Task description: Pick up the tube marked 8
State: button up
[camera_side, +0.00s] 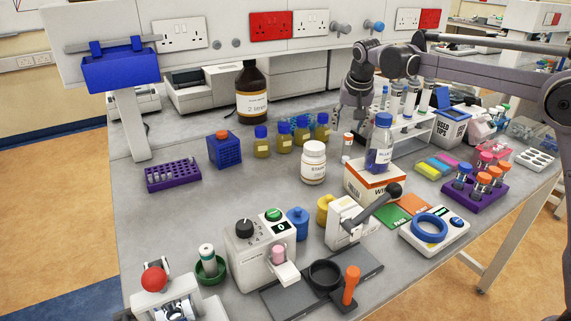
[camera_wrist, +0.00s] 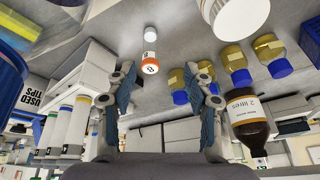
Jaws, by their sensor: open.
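The tube marked 8 (camera_wrist: 149,52) shows in the wrist view with a white body and an orange cap, the 8 on its cap top. It lies ahead of the open jaws of my gripper (camera_wrist: 167,72), between the lines of the two fingers and nearer the left one. In the side view a small white tube with an orange-red cap (camera_side: 347,150), which looks like the same one, stands on the bench. My gripper (camera_side: 352,114) hangs just above it, fingers downward. The jaws are apart with nothing between them.
A white rack of tubes (camera_side: 397,139) stands close right of my gripper. A blue-capped bottle (camera_side: 379,152) stands on an orange-and-white box (camera_side: 368,188) in front. A white jar (camera_side: 313,166) and several yellow blue-capped bottles (camera_side: 283,142) stand left.

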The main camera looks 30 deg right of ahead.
aim_at(348, 140)
jog(key=shift+m+h, duration=0.3)
jog(key=shift+m, duration=0.1)
jog(key=shift+w+d+r+x, duration=0.15)
jog(key=shift+d+x, duration=0.2)
jog(key=shift+x, duration=1.7)
jog(key=shift+w+d+r+x, duration=0.1)
jog(key=shift+d+x, duration=0.2)
jog(key=shift+x, duration=1.7)
jog(key=shift+w+d+r+x, duration=0.15)
jog(key=shift+d+x, duration=0.2)
jog(key=shift+x, duration=1.7)
jog(key=c, duration=0.9)
